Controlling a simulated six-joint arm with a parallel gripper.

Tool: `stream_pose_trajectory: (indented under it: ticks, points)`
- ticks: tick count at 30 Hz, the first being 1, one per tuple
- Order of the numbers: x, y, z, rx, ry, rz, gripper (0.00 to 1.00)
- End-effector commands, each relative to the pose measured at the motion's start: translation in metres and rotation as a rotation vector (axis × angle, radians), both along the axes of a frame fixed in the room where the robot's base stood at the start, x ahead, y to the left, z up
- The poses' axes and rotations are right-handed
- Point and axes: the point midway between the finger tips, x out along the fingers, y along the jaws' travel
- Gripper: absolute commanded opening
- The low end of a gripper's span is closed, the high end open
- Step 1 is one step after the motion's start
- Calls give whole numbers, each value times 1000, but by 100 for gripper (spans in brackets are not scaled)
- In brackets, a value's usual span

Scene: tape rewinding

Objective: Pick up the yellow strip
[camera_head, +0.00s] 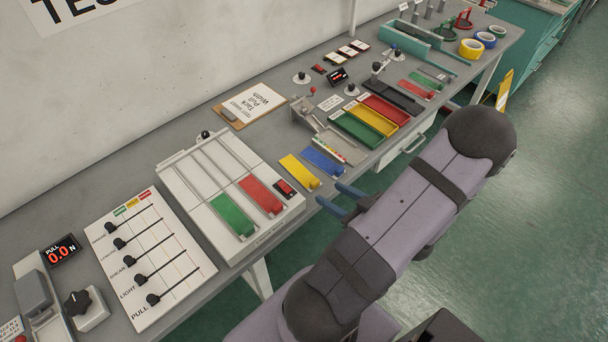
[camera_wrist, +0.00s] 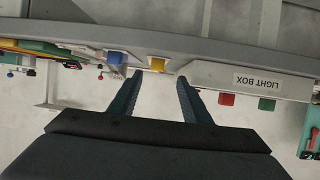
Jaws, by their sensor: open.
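The yellow strip (camera_head: 300,172) lies on the grey bench, between the white light box and the blue strip (camera_head: 323,162). Its end shows at the bench edge in the wrist view (camera_wrist: 157,64), in the gap between my fingers and beyond their tips. My gripper (camera_head: 335,197) is open and empty, in front of the bench edge near the yellow and blue strips. In the wrist view both fingers (camera_wrist: 158,78) stand apart with nothing between them. The blue strip's end (camera_wrist: 115,58) is just left of the left finger.
The white light box (camera_head: 177,180) carries a green strip (camera_head: 232,215) and a red strip (camera_head: 260,195). A metal fixture (camera_head: 335,145) and colored trays (camera_head: 385,109) stand beyond the blue strip. A slider panel (camera_head: 150,262) lies nearer. Open floor lies in front of the bench.

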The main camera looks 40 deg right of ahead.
Motion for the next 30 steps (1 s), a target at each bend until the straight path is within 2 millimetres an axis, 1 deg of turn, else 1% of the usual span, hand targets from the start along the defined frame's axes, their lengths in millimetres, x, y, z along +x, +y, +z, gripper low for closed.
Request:
stream_pose_trajectory:
  ticks: [3, 11, 21, 24, 30]
  points:
    - [9, 0, -3, 0, 1, 3, 44]
    - [15, -1, -6, 1, 1, 2, 44]
    - [49, -8, -19, 3, 1, 3, 44]
    - [56, -9, -23, 2, 2, 1, 44]
    - [59, -10, -25, 0, 2, 0, 44]
